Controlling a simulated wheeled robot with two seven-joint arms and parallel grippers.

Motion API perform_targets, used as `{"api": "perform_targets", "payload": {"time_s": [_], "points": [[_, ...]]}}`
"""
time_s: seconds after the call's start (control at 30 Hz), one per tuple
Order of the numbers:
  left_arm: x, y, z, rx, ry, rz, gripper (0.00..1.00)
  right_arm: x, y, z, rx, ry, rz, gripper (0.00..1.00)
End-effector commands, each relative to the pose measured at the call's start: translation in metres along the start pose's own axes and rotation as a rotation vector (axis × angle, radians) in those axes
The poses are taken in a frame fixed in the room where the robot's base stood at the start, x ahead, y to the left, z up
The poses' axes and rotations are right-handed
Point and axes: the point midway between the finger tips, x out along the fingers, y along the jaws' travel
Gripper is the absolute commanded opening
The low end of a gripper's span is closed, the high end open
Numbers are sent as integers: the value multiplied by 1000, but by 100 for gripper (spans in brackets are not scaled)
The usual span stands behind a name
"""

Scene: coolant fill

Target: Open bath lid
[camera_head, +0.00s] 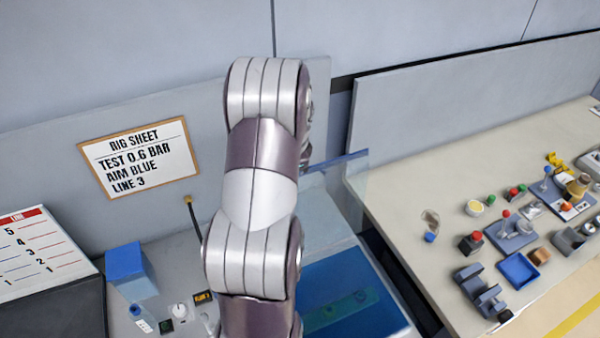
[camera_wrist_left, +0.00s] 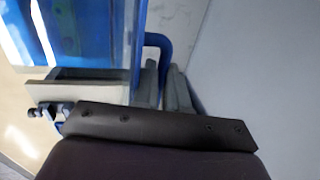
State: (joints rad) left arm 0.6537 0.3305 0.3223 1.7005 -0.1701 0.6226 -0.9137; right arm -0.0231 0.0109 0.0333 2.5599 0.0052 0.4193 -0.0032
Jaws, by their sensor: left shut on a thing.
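The bath (camera_head: 392,300) stands right of my left arm in the head view, with blue liquid and a greenish block-like shape inside. Its clear, blue-edged lid (camera_head: 348,185) stands raised behind the bath, partly hidden by my arm. In the left wrist view, my left gripper (camera_wrist_left: 165,80) is shut on a blue handle (camera_wrist_left: 160,42) beside a blue see-through panel (camera_wrist_left: 95,35). My left arm hides this gripper in the head view. My right gripper is not in view.
A blue box (camera_head: 126,268), small instruments and a dark rod (camera_head: 192,215) are left of my arm. A rig sheet (camera_head: 140,158) hangs on the back panel. The right bench (camera_head: 400,180) holds many small parts; a gap separates it from the bath.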

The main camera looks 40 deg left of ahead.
Motion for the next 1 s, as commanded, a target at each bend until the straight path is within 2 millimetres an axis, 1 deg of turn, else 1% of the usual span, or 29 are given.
{"api": "perform_targets", "payload": {"time_s": [0.03,0.1,0.23,0.4,0.9,0.93,0.97,1.0], "points": [[6,0,3,3,-10,18,0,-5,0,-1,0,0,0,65],[10,-8,3,1,-10,43,0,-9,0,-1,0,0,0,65],[17,-19,3,1,-9,94,0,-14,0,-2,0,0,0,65],[23,-26,3,3,-8,132,0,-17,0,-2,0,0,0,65],[25,-31,3,2,-6,142,0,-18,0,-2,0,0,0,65],[25,-31,2,2,-6,142,22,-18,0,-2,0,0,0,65],[25,-31,2,2,-6,141,32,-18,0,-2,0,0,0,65],[24,-31,2,2,-5,141,38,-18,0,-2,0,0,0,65]]}}
